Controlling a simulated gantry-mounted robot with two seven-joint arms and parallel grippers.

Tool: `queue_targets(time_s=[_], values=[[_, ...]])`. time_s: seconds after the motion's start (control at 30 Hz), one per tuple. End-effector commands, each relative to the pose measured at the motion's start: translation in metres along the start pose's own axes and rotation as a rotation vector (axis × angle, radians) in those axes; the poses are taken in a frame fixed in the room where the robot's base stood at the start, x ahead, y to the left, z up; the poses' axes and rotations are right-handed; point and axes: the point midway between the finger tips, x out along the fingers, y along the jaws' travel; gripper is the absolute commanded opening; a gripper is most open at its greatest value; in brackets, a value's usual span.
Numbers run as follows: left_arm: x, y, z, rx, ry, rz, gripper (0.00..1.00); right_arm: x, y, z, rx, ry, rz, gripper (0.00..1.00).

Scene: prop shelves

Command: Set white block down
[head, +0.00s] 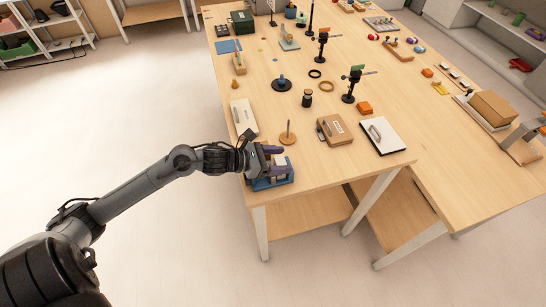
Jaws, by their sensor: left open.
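The white block (280,160) sits at the near left corner of the table, at a blue holder (271,183). My left gripper (274,159) is right at the block, with its purple-grey fingers close around it. The fingers are open, and I cannot tell whether they touch the block. The gripper and wrist hide part of the block and the holder, so how the block rests on the holder is unclear. My right gripper is not in view.
A white box (244,117), a brown case (334,130) and a white board with a handle (382,136) lie nearby. The table's front edge is close to the holder.

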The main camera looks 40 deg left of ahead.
Motion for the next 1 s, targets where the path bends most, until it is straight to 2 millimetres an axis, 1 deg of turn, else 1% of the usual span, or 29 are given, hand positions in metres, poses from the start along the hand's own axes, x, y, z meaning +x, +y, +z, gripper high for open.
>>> queue_targets(time_s=[0.03,0.17,0.27,0.3,0.33,0.7,1.0], values=[[0.002,-0.006,-0.016,-0.008,0.034,-0.013,0.72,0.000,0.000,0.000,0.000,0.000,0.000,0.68],[-0.001,-0.006,-0.009,-0.008,0.034,-0.013,0.72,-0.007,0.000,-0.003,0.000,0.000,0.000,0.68],[-0.004,-0.007,0.000,-0.008,0.031,-0.014,0.72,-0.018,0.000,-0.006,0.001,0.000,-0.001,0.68],[-0.008,-0.006,-0.006,-0.006,0.034,-0.014,0.72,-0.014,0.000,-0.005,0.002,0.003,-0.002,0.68],[-0.012,-0.006,-0.007,-0.006,0.033,-0.013,0.72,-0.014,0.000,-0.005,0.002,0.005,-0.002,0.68],[-0.071,-0.004,0.001,-0.005,0.022,-0.011,0.72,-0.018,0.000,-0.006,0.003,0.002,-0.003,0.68],[-0.108,-0.004,0.004,-0.005,0.017,-0.011,0.72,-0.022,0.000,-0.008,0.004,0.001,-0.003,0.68]])
